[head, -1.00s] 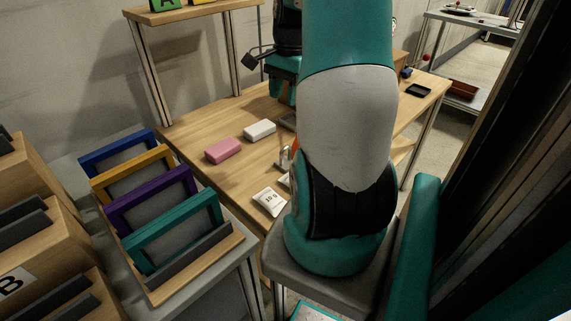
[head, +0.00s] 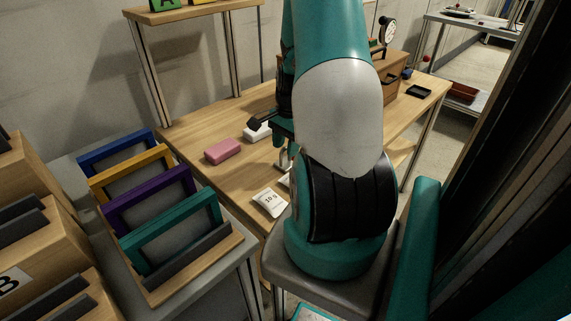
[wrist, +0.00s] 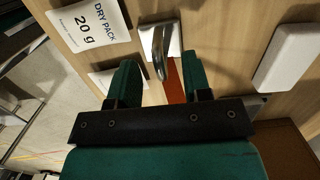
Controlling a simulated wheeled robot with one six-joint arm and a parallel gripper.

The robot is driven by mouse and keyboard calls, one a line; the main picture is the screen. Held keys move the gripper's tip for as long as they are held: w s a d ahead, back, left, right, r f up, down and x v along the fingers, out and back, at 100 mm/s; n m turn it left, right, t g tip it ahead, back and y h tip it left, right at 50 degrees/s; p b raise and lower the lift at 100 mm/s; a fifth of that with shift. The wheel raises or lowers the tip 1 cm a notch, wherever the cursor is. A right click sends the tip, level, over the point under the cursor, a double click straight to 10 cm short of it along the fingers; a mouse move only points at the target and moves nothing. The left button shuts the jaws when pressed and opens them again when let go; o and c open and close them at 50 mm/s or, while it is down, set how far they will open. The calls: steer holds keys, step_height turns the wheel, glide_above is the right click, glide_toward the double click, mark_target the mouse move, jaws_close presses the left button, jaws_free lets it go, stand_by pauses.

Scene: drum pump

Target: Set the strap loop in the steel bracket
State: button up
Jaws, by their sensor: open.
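In the wrist view my gripper (wrist: 160,64) is open, with one teal finger on each side of a steel bracket (wrist: 158,48) on a pale plate. An orange-red strap (wrist: 174,84) runs from near the bracket back between the fingers; its loop end is not clearly visible. I cannot tell whether the fingers touch the strap. In the head view my gripper (head: 284,132) is low over the wooden table, and my arm hides much of it. Part of the bracket (head: 284,158) shows just below it. The strap is hidden there.
A white block (wrist: 290,55) lies right of the bracket in the wrist view; a dry pack sachet (wrist: 88,25) lies left, with another partly hidden. The head view shows a pink block (head: 222,150) on the table (head: 190,122) and a rack of coloured frames (head: 168,232) at left.

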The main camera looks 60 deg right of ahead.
mark_target(285, 147)
steer(key=shift+w+a+f, duration=0.1)
steer(key=shift+a+f, duration=0.1)
steer(key=shift+f, duration=1.3)
jaws_close()
steer(key=shift+r, duration=0.1)
